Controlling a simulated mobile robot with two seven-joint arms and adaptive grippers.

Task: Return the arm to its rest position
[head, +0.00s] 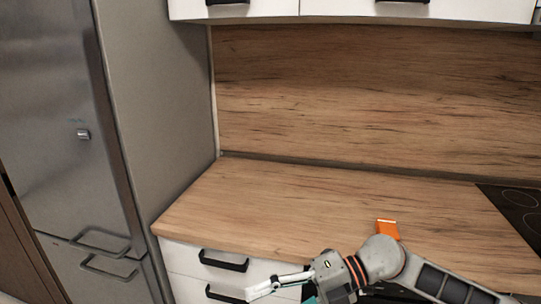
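My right arm (440,283) comes in from the lower right and reaches left across the front of the counter. Its gripper (280,287) is at the bottom of the view, in front of the white drawers below the counter edge. One pale finger points left. The other finger is not clear, so I cannot tell whether the gripper is open or shut. No held object shows. My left arm and gripper are not in view.
The wooden counter (300,205) is mostly clear. A small orange object (387,228) stands on it, right behind my arm. A black hob (515,205) is at the right. A steel fridge (65,130) stands left. White drawers (190,258) with black handles lie below.

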